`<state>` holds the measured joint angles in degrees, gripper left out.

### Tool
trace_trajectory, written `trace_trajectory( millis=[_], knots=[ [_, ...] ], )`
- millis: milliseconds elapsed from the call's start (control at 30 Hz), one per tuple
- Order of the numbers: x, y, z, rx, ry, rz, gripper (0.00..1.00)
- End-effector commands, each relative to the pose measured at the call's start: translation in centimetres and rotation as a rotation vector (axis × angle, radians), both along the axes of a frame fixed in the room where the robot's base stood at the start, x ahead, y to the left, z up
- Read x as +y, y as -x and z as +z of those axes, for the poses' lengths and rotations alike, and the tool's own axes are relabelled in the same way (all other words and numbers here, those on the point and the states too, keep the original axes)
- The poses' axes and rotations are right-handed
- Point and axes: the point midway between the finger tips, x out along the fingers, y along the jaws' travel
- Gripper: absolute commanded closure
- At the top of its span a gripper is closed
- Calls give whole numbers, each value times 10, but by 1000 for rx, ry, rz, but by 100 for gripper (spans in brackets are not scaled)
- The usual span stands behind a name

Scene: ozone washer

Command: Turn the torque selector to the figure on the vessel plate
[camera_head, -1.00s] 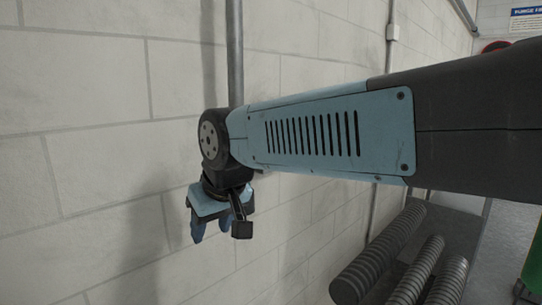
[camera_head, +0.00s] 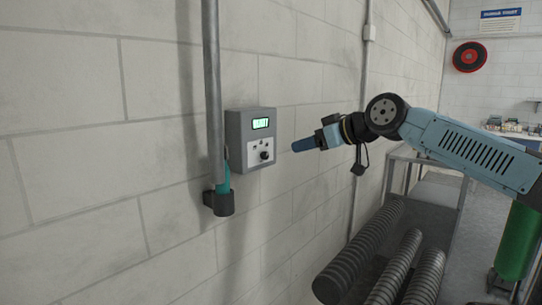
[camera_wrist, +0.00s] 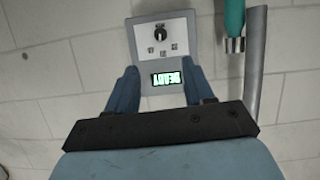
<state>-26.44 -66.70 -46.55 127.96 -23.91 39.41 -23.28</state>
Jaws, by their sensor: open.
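A grey control box (camera_head: 234,158) is fixed to the block wall, with a lit green display (camera_head: 260,123) above a white panel. A black knob (camera_head: 264,155) sits on the panel; I take it as the torque selector. My gripper (camera_head: 298,146) points left toward the box, apart from it. In the wrist view the box shows upside down, with the knob (camera_wrist: 161,35) at the top and the display (camera_wrist: 166,78) between my open, empty fingers (camera_wrist: 160,66). The display seems to read READY. The knob's setting is too small to tell. I see no vessel plate.
A vertical grey pipe (camera_head: 211,80) runs just left of the box, with a teal tool in a black holder (camera_head: 218,203) at its foot. Ribbed grey rollers (camera_head: 360,255) and a grey table (camera_head: 432,190) stand lower right.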

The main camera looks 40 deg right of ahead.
Motion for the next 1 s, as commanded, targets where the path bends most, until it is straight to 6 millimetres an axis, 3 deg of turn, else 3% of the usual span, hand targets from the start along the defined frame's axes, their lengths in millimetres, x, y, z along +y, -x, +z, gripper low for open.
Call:
trace_trajectory(
  millis=[167, 700, 1000],
  knots=[
    [2, -17, -8, 2, 1, 3, 48],
    [8, -101, -43, 4, 1, 2, 48],
    [8, -123, -52, 2, 0, 1, 48]
  ],
)
